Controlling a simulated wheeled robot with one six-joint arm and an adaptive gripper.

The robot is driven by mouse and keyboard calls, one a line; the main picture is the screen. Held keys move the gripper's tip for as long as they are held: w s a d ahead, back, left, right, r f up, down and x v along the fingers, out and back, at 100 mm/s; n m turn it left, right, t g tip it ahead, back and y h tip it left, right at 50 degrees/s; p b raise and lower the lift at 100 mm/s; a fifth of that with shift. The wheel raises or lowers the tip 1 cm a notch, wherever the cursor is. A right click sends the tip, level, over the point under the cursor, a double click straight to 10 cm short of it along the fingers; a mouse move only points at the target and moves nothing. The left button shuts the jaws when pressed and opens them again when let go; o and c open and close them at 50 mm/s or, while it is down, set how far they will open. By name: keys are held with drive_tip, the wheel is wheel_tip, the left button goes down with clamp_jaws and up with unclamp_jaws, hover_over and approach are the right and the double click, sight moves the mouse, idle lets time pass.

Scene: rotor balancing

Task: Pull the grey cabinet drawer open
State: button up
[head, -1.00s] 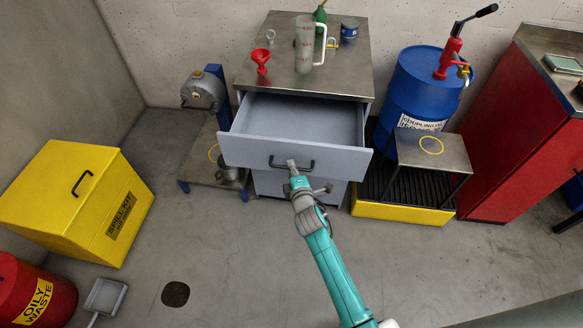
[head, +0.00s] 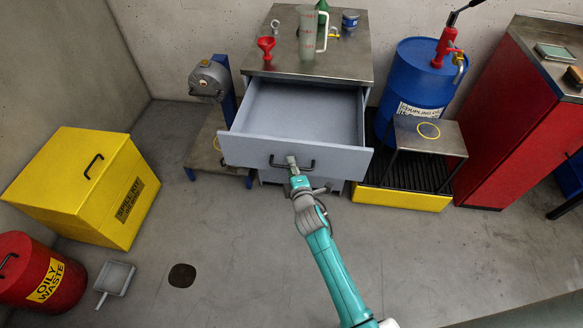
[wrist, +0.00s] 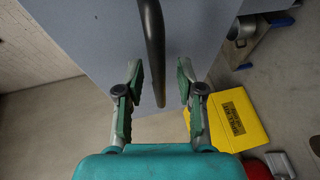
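The grey cabinet (head: 366,108) stands against the back wall, and its top drawer (head: 250,153) is pulled well out, with an empty interior showing. The dark bar handle (head: 306,164) is on the drawer front; it also shows in the wrist view (wrist: 152,40). My gripper (head: 291,160) is at the handle, left of its middle. In the wrist view my gripper (wrist: 158,88) has its two green-padded fingers apart, one on each side of the handle bar, with visible gaps and no clear grip on it.
A measuring jug (head: 308,32) and a red funnel (head: 266,46) stand on the cabinet top. A yellow spill-kit box (head: 85,185) stands far left.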

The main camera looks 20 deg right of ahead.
drive_tip(key=v, duration=1.2)
idle(0.6)
drive_tip(key=s+a+m+y, duration=0.15)
drive_tip(key=s+m, duration=0.25)
drive_tip(key=s, duration=0.8)
drive_tip(key=s+a+m+y, duration=0.1)
drive_tip(key=s+a+m, duration=0.2)
drive_tip(key=s, duration=0.9)
drive_tip(key=s+r+m, duration=0.7)
drive_tip(key=s+r, duration=0.4)
drive_tip(key=s, duration=0.3)
drive_tip(key=shift+s+r+m+g, duration=0.25)
drive_tip(key=shift+s+m+g, duration=0.15)
